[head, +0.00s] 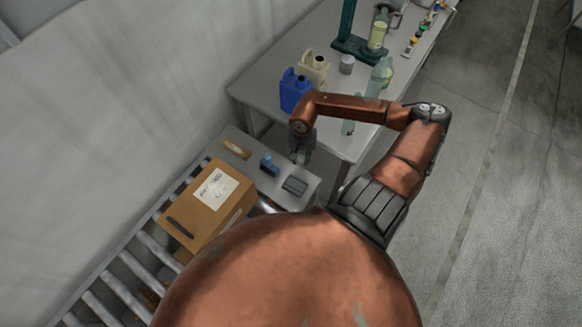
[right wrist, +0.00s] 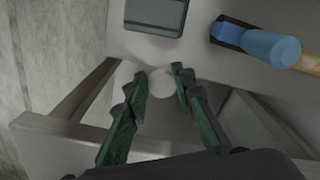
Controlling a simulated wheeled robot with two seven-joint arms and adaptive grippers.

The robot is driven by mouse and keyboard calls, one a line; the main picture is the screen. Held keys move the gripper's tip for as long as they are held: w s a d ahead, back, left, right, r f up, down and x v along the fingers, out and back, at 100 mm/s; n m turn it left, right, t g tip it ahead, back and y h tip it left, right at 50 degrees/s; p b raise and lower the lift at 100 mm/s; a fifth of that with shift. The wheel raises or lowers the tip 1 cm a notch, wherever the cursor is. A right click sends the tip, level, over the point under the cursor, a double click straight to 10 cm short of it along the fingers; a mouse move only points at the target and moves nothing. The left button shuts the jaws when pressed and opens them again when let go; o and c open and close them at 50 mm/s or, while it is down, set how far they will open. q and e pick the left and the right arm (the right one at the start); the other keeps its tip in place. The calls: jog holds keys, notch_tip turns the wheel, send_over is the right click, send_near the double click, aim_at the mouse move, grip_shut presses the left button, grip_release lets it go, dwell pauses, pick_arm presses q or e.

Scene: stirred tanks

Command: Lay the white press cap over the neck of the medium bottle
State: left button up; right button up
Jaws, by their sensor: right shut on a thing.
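My right gripper (head: 299,152) hangs over the far edge of the small side table in the head view. In the right wrist view its green fingers (right wrist: 161,82) are shut on a pale round thing, the white press cap (right wrist: 160,83), held between the fingertips. The cap is not discernible in the head view. I cannot tell which is the medium bottle. My left gripper is not in view.
The side table (head: 257,182) bears a blue tool (head: 269,165) and a dark flat device (head: 295,186). A cardboard box (head: 207,204) is on rollers. The long table (head: 270,75) holds a blue canister (head: 294,91), a cream canister (head: 314,68) and a grey tin (head: 346,64).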

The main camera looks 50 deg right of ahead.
aim_at(291, 171)
jog(key=f, duration=0.1)
jog(key=w+a+f, duration=0.2)
jog(key=shift+w+f, duration=0.2)
jog(key=shift+f, duration=0.15)
jog(key=f, duration=0.3)
jog(key=shift+w+a+f+p, duration=0.1)
jog(key=shift+w+f+p, duration=0.1)
jog(key=shift+p, duration=0.2)
jog(key=shift+f, duration=0.1)
jog(key=shift+f, duration=0.1)
jog(key=shift+o, duration=1.1)
jog(key=o, duration=0.5)
jog(key=shift+c, duration=0.2)
